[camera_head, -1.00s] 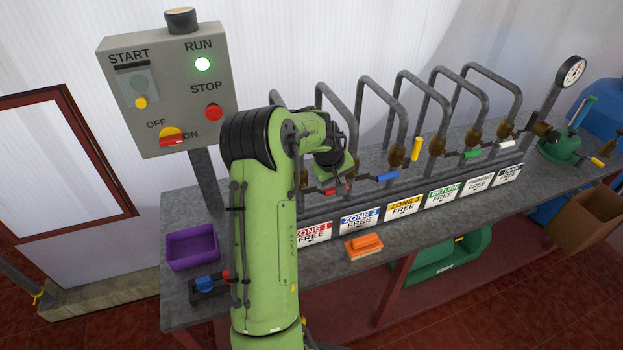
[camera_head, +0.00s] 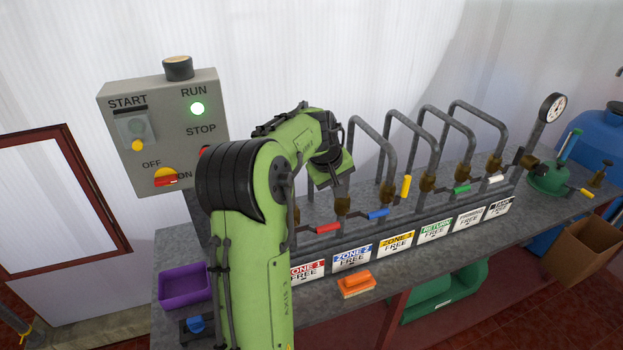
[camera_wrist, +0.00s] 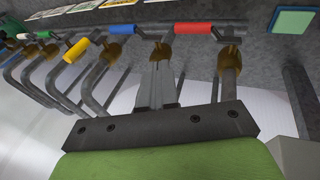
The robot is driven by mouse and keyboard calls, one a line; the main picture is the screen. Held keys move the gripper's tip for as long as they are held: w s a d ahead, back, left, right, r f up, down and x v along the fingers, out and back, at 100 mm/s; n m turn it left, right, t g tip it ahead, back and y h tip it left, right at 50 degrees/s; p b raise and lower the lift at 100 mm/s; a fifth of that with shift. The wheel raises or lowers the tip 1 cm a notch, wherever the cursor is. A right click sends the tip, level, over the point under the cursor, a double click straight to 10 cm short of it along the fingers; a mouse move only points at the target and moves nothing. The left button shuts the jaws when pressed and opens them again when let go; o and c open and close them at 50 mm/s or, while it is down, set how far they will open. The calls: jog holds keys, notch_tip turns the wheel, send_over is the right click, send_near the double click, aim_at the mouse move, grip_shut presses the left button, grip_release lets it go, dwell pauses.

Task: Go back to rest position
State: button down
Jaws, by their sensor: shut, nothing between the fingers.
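My green arm rises in front of the bench in the head view, its wrist bent over the pipe row above the zone 1 and zone 2 labels. My gripper (camera_wrist: 156,84) shows in the wrist view with its fingers together and nothing between them. It points toward the pipes and valves, between the blue handle (camera_wrist: 88,50) and the red handle (camera_wrist: 193,28) in the picture. The fingers are hidden behind the wrist in the head view. The red handle (camera_head: 328,229), blue handle (camera_head: 378,214) and upright yellow handle (camera_head: 406,186) sit on the valves below and right of the wrist.
The control box (camera_head: 165,130) with a lit green lamp stands left of my arm. A purple bin (camera_head: 184,287) and an orange sponge (camera_head: 356,284) lie on the bench. Bent grey pipes (camera_head: 440,112) stand close to my wrist. A pressure gauge (camera_head: 553,107) is at the far right.

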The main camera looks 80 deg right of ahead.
jog(key=shift+s, duration=0.15)
jog(key=w+a+r+n+t+b, duration=0.1)
jog(key=w+a+r+t, duration=0.1)
jog(key=w+a, duration=0.55)
jog(key=w+a+r+n+t+b, duration=0.15)
jog(key=w+a, duration=0.25)
jog(key=w, duration=0.6)
jog(key=w+a+n+t+y, duration=0.1)
jog(key=w+a, duration=0.3)
jog(key=a, duration=0.2)
jog(key=w+a+n+t, duration=0.1)
jog(key=w+a+n, duration=0.15)
jog(key=a, duration=0.45)
jog(key=s+a+f+n+t+y+b, duration=0.1)
jog(key=s+a+f+n, duration=0.1)
jog(key=a, duration=1)
jog(key=s+a+f+n+t+y+b, duration=0.1)
jog(key=s+a+f+n+y, duration=0.1)
jog(key=a, duration=1.1)
jog(key=shift+s+n+b, duration=0.3)
jog(key=shift+s+n, duration=0.4)
jog(key=shift+s, duration=0.05)
